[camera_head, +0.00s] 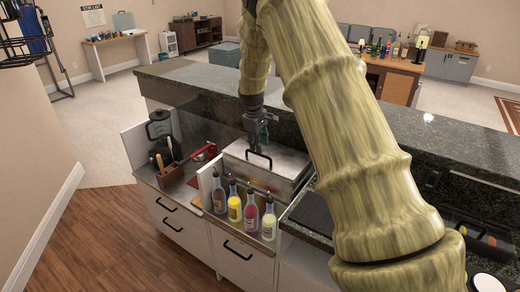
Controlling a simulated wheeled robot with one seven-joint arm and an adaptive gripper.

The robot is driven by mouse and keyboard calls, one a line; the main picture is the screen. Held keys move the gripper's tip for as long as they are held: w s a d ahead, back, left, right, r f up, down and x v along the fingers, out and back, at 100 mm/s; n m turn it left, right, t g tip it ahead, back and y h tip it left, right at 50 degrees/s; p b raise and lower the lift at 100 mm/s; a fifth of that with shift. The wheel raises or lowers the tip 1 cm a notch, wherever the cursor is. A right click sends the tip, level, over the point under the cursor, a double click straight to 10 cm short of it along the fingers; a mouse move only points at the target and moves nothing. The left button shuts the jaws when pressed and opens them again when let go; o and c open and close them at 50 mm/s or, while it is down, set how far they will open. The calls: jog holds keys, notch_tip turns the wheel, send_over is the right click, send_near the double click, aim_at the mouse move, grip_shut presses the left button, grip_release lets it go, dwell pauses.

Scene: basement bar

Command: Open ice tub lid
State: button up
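The ice tub (283,188) is a metal box set in the bar counter, right of the middle of the camera_head view. Its flat silver lid (284,160) lies over the top and looks shut. A black bar handle (259,157) stands up on the lid toward its front left. My gripper (262,143) points down over the lid, just behind or above the handle. I cannot tell whether it touches the handle. The fingers are small and dark, so their opening is unclear. My arm hides the area right of the lid.
Several bottles (235,207) stand in front of the tub. A blender (159,129), a wooden utensil holder (170,173) and a red-handled tool (203,152) are on the left. A raised dark stone ledge (200,80) runs behind. Open wood floor (110,235) lies at the front left.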

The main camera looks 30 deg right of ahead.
aim_at(260, 155)
jog(key=shift+w+d+f+p, duration=0.1)
jog(key=shift+f+p, duration=0.05)
jog(key=shift+f, duration=0.6)
jog(key=shift+w+d+f+p, duration=0.1)
jog(key=shift+d+f+p, duration=0.1)
jog(key=shift+f, duration=0.5)
jog(key=shift+d+f+p, duration=0.1)
jog(key=shift+f+p, duration=0.05)
jog(key=shift+f, duration=0.6)
grip_shut()
